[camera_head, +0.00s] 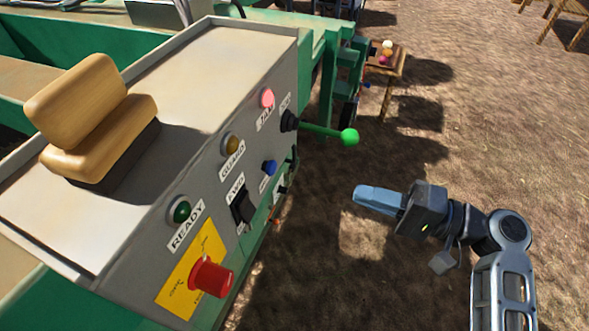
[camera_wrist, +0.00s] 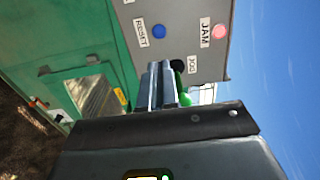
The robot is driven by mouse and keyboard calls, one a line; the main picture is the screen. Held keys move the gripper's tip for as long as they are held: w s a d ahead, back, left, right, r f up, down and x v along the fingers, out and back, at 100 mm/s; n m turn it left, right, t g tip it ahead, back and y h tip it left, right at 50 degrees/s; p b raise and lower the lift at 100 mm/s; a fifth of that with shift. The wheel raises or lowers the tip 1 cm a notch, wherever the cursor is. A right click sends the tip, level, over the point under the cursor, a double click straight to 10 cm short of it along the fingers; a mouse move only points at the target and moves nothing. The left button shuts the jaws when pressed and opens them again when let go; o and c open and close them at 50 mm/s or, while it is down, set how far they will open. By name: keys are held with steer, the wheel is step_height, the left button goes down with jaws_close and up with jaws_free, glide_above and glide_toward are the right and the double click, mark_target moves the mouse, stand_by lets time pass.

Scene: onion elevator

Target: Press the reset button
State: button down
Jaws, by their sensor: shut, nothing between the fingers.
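The reset button is a small blue knob (camera_head: 269,167) on the grey front of the control panel (camera_head: 215,130). In the wrist view the blue button (camera_wrist: 158,31) has the label RESET beside it, and it lies ahead of my fingertips, apart from them. My gripper (camera_head: 358,194) is shut and empty, to the right of the panel in the head view, pointing toward it. In the wrist view the shut fingers (camera_wrist: 160,68) cover part of the panel below the button.
A green-knobbed lever (camera_head: 348,137) sticks out from the panel near the JOG label. A red JAM lamp (camera_head: 267,97), a black switch (camera_head: 242,206) and a red emergency-type knob (camera_head: 211,278) are also on the panel. Open ground lies around my arm.

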mark_target(276, 169)
steer(key=p+x, duration=0.2)
steer(key=x, duration=1.1)
steer(key=shift+a, duration=0.2)
steer(key=shift+w+a, duration=0.1)
steer(key=shift+a, duration=0.2)
steer(key=shift+a+f, duration=0.1)
